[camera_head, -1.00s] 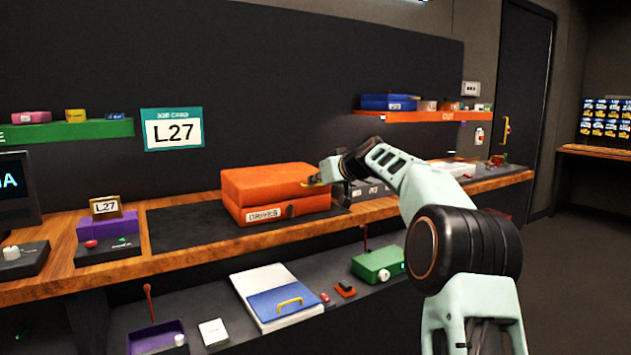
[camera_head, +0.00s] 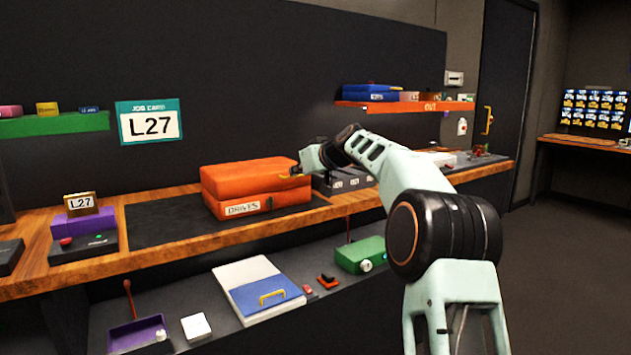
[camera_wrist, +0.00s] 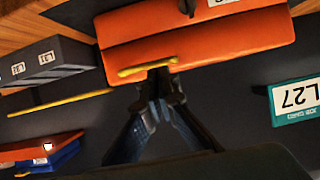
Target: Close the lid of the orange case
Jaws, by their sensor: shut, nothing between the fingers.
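The orange case (camera_head: 290,196) sits on the dark mat of the bench, with a white "DRIVES" label on its front. Its orange lid (camera_head: 248,177) lies over the base with a dark seam between them. I cannot tell whether it is fully down. My gripper (camera_head: 296,173) is at the right end of the lid. In the wrist view my gripper (camera_wrist: 160,80) is shut and empty, its tips close to a yellow handle (camera_wrist: 147,68) at the case's edge. I cannot tell whether they touch.
Grey labelled boxes (camera_head: 340,183) stand close behind my gripper. An orange shelf (camera_head: 410,106) and a green shelf (camera_head: 55,124) are on the dark wall. Left of the case the mat (camera_head: 160,222) is bare. A lower shelf holds a white-and-blue case (camera_head: 262,290) and a green box (camera_head: 360,254).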

